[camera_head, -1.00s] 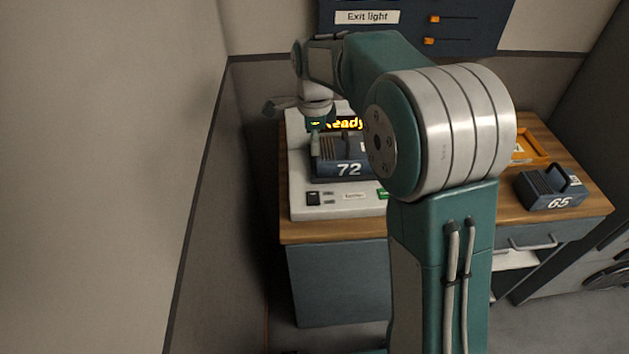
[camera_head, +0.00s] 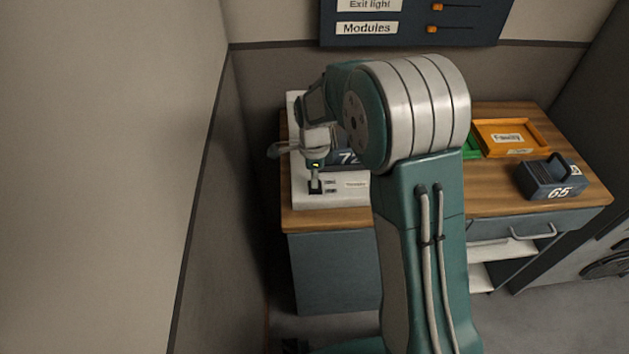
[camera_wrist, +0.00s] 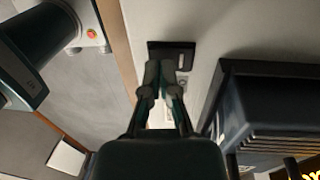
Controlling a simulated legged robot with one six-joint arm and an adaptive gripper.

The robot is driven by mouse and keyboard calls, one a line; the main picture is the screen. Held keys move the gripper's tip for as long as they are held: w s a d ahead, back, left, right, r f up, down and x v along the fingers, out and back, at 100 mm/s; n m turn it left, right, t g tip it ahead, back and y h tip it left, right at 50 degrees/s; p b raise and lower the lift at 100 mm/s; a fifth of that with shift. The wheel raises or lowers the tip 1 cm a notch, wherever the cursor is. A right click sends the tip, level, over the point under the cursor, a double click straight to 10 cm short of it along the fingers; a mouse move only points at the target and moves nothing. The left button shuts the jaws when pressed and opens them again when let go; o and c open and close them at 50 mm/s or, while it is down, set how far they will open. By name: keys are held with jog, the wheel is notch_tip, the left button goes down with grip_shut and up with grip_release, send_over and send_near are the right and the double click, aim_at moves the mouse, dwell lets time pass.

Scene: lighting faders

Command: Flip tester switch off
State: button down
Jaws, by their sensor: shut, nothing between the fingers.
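The tester (camera_head: 345,197) is a white panel on the wooden bench, with a dark module (camera_head: 348,158) marked 72 on it. The black tester switch (camera_head: 315,187) is at the panel's front left. It also shows in the wrist view (camera_wrist: 172,50), just beyond my fingertips. My gripper (camera_head: 315,180) points down over the switch, with its tips at or very near it; I cannot tell whether they touch. In the wrist view my gripper (camera_wrist: 165,68) has its fingers together with nothing between them. My arm hides much of the tester, including its display.
A second dark module marked 65 (camera_head: 552,180) stands on the bench at right, by an orange tray (camera_head: 512,152) and a partly hidden green tray (camera_head: 471,149). A dark fader panel (camera_head: 415,22) is on the back wall. A side wall (camera_head: 120,150) closes the left.

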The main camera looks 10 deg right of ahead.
jog(key=shift+d+f, duration=0.15)
jog(key=shift+f, duration=0.2)
jog(key=shift+s+f, duration=0.15)
jog(key=shift+f, duration=0.1)
jog(key=shift+w+r, duration=0.2)
jog(key=shift+w, duration=0.65)
jog(key=shift+r, duration=0.15)
